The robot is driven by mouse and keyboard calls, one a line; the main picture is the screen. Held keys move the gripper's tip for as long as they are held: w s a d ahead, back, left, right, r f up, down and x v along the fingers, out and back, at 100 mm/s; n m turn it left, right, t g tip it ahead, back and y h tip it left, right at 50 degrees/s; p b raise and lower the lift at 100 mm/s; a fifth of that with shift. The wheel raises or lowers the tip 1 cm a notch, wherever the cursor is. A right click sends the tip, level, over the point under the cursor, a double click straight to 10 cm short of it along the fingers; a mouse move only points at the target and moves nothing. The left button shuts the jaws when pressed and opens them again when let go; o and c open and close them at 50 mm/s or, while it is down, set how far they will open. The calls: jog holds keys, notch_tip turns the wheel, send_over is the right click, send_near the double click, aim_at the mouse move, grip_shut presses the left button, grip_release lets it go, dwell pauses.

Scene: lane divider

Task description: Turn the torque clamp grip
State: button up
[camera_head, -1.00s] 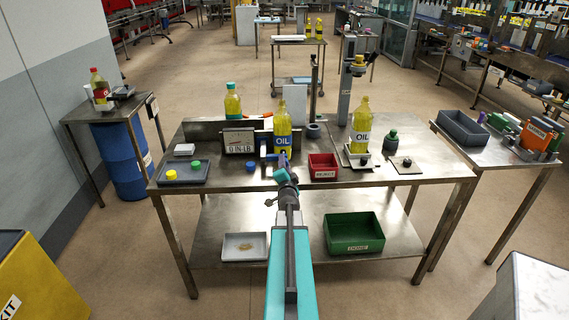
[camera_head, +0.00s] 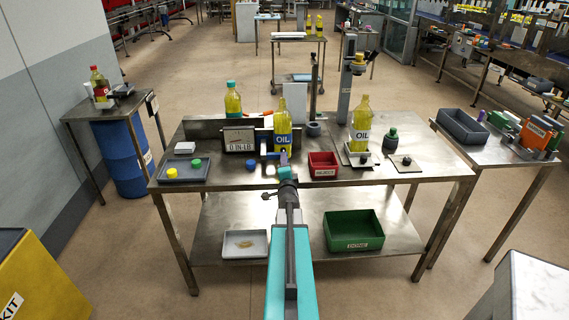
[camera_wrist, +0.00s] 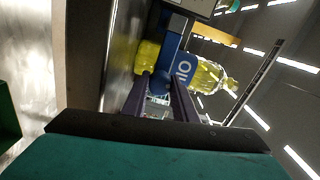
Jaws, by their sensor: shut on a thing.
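An upright yellow oil bottle (camera_head: 283,118) with a blue OIL label stands at the back middle of the table, behind my gripper (camera_head: 284,158). Blue torque clamp parts (camera_head: 267,155) show low in front of the bottle. A dial box (camera_head: 239,140) reading 0 IN-LB stands to their left. In the wrist view, the bottle (camera_wrist: 210,76) lies sideways in the picture, and my gripper's dark fingers (camera_wrist: 160,95) reach to a small blue grip (camera_wrist: 161,83) in front of it. My gripper is shut on this grip; the contact is partly hidden by the fingers.
A red reject bin (camera_head: 323,166) is close on the right. Another oil bottle (camera_head: 361,125) stands farther right on a plate. A grey tray (camera_head: 183,175) with a green cap is on the left. A green done bin (camera_head: 354,232) sits on the lower shelf.

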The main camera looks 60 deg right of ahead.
jog(key=o, duration=0.9)
jog(key=shift+s+f, duration=0.15)
jog(key=shift+o, duration=0.9)
jog(key=shift+a, duration=0.15)
jog(key=v, duration=0.8)
jog(key=shift+a+r, duration=0.15)
jog(key=shift+r, duration=0.05)
jog(key=shift+s, duration=0.1)
jog(key=shift+s+a+p, duration=0.2)
jog(key=shift+a+p, duration=0.15)
jog(key=shift+p, duration=0.65)
jog(key=shift+s+a+p, duration=0.2)
jog(key=shift+a+p, duration=0.05)
jog(key=shift+p, duration=0.65)
